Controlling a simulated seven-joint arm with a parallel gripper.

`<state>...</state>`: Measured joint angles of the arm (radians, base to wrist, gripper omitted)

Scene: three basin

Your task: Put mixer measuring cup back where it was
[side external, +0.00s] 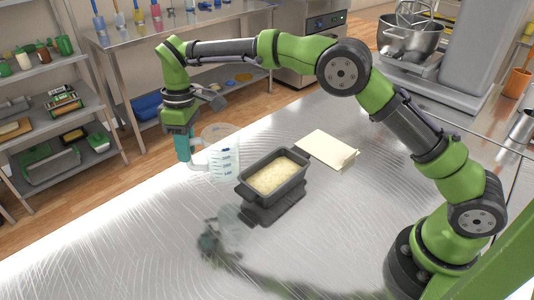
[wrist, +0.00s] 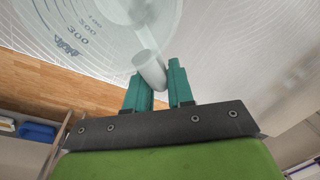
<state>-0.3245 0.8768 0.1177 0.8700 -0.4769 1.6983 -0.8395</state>
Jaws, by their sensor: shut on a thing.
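The measuring cup (side external: 223,158) is clear with blue markings and a whitish handle. It hangs in the air above the steel table, left of the dark loaf pan, and looks upright. My gripper (side external: 184,149) is shut on its handle. In the wrist view the teal fingers of my gripper (wrist: 164,85) close around the pale handle (wrist: 149,70), and the cup's marked wall (wrist: 80,25) fills the upper left. The cup's base is not touching the table, as its reflection lies well below it.
A stand mixer with a steel bowl (side external: 410,38) is at the back right. The table's left and front surface is clear.

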